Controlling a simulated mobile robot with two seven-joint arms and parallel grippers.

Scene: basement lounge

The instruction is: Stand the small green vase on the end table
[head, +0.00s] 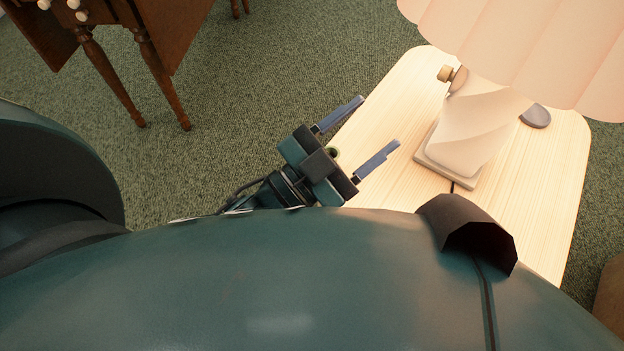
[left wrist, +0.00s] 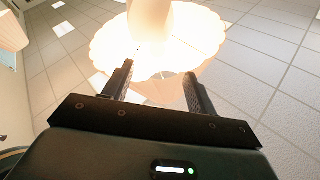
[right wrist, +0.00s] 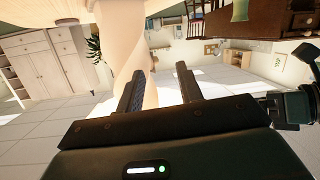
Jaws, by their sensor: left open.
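The end table (head: 385,95) has a pale wood top and fills the right side of the head view. My left gripper (head: 380,121) is open at the table's left edge, its fingers apart and nothing visibly held. In the left wrist view no vase shows between the fingers. My right gripper (right wrist: 160,72) shows only in its own wrist view, fingers apart and empty.
A lamp with a twisted white base (head: 472,130) and pleated pink shade (head: 530,45) stands on the table. A grey rounded object (head: 536,116) lies beside it. A dark wooden piece of furniture (head: 160,65) stands at the upper left. Open green carpet (head: 260,70) lies between.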

